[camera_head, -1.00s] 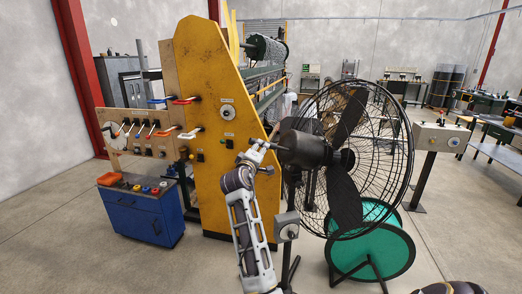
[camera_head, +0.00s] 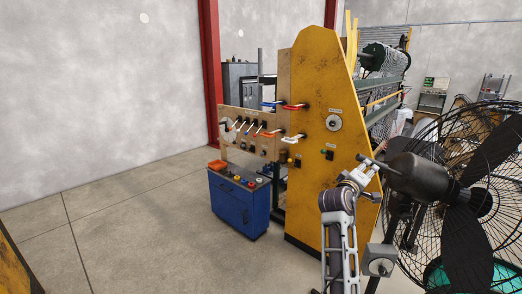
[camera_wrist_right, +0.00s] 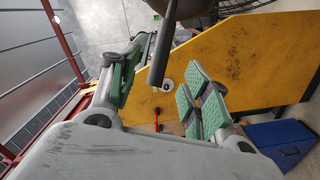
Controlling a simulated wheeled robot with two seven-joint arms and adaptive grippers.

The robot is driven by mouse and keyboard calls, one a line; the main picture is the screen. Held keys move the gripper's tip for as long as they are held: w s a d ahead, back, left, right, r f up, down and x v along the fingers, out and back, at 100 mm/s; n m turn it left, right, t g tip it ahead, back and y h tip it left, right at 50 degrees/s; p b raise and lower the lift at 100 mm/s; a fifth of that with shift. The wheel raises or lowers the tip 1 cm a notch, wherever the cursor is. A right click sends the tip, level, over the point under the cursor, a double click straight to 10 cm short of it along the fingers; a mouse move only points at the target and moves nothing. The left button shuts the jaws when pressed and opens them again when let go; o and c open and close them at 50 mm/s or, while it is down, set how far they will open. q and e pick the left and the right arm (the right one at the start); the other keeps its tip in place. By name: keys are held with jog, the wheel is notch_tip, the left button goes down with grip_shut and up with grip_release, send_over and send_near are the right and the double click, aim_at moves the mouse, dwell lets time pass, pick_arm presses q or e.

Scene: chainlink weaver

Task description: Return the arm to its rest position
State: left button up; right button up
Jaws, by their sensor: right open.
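My right arm rises from the bottom of the head view. Its gripper (camera_head: 368,172) is beside the rear of the black fan's motor (camera_head: 418,178), in front of the yellow machine panel (camera_head: 318,120). In the right wrist view the two green-padded fingers (camera_wrist_right: 162,88) stand wide apart, with nothing gripped. A dark rod (camera_wrist_right: 160,58) reaches down from the fan's motor into the space between them, and I see no finger pressed on it. My left gripper is in neither view.
A blue cabinet (camera_head: 240,208) stands left of the yellow panel, below a board with several levers (camera_head: 240,128). The fan's wire cage (camera_head: 485,125) fills the right side. A grey box on a post (camera_head: 379,262) stands close to my arm. The floor at left is clear.

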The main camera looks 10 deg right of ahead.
jog(key=s+a+f+g+y, duration=0.1)
jog(key=s+a+f+y, duration=0.25)
jog(key=f, duration=0.45)
jog(key=s+a+f+m+g+y, duration=0.1)
jog(key=s+a+f+y, duration=0.1)
jog(key=s+f, duration=0.45)
jog(key=s+a+f+y, duration=0.2)
jog(key=s+a+f, duration=0.1)
jog(key=f, duration=0.7)
jog(key=s+a+f+g+y, duration=0.3)
jog(key=s+a+f, duration=0.3)
jog(key=s, duration=0.4)
jog(key=s+a+f+g+y, duration=0.25)
jog(key=s+a+f, duration=0.35)
jog(key=s, duration=0.4)
notch_tip(320, 180, down, 31)
jog(key=s+a+g, duration=0.1)
jog(key=s, duration=0.1)
jog(key=s+d+f, duration=0.2)
jog(key=s+f, duration=0.8)
jog(key=s, duration=0.1)
jog(key=s+d+f+g, duration=0.1)
jog(key=s+f, duration=0.9)
jog(key=s, duration=0.1)
jog(key=shift+s+d+f+y, duration=0.3)
jog(key=shift+s+d, duration=0.1)
